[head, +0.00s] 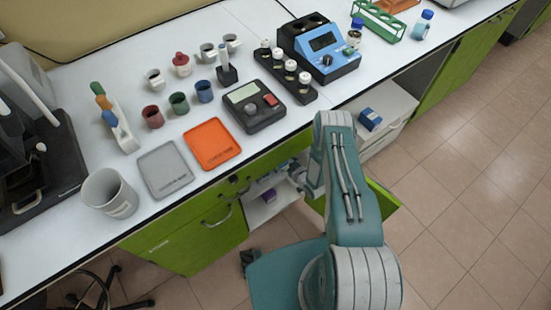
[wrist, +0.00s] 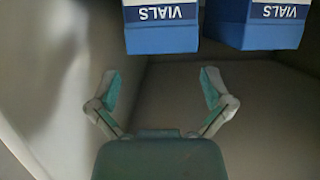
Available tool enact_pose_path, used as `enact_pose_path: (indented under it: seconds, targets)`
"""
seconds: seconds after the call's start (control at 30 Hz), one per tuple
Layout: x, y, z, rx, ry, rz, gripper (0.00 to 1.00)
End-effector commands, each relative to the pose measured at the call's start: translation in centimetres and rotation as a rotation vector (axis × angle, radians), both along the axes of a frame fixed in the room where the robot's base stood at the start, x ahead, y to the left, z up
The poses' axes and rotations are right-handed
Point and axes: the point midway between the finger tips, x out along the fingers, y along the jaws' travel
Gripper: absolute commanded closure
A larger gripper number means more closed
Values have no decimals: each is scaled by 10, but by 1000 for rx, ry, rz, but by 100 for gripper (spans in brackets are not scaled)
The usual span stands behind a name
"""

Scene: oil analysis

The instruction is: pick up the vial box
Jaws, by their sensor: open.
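Two blue boxes with white "VIALS" labels show at the top of the wrist view, a left vial box (wrist: 161,40) and a right vial box (wrist: 262,36). Their tops are cut off by the frame edge, and a narrow gap separates them. My gripper (wrist: 159,82) is open and empty, its two fingers spread below the left box and apart from it. In the head view my arm bends down toward the open cabinet under the bench, and my gripper there is mostly hidden.
A small blue box (head: 370,118) sits on a white surface to the right. The bench (head: 75,145) above holds cups, trays and instruments.

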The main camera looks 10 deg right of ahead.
Motion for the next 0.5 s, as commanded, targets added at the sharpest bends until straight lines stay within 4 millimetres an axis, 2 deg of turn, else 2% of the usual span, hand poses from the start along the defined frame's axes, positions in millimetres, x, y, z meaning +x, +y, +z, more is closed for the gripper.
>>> enact_pose_path:
  seconds: [0.23, 0.5]
  targets:
    - [17, 9, -9, 0, 0, 1, 0]
    - [47, 24, -23, 0, -1, 1, 0]
